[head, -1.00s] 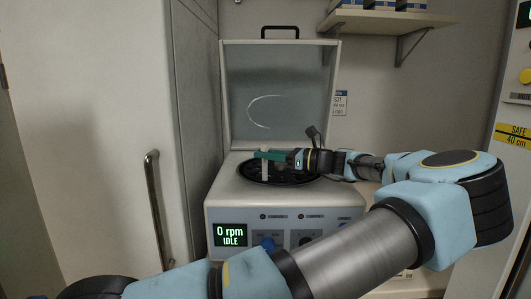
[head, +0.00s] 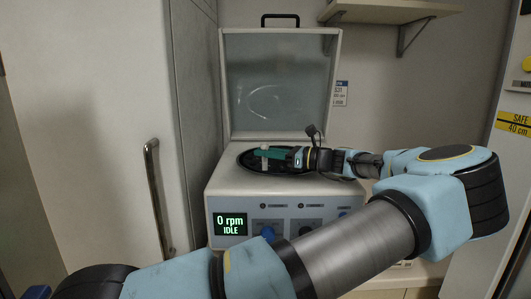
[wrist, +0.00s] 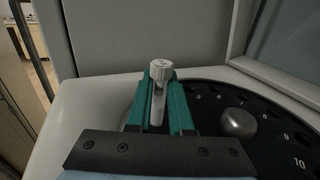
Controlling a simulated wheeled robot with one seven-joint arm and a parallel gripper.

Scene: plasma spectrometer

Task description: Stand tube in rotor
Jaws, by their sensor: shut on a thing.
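My gripper (head: 264,157) reaches in from the right over the open centrifuge. Its green fingers are shut on a capped, pale tube (wrist: 158,100), which stands roughly upright between them. The tube also shows in the head view (head: 265,163). The rotor (wrist: 275,125) is a black disc with numbered holes and a rounded metal knob (wrist: 239,123) at its middle. The tube is at the rotor's left side.
The centrifuge (head: 290,196) has its lid (head: 278,80) raised behind the rotor. Its display (head: 230,223) reads 0 rpm, IDLE. A cabinet with a vertical handle (head: 156,195) stands at the left. A shelf (head: 395,12) hangs above right.

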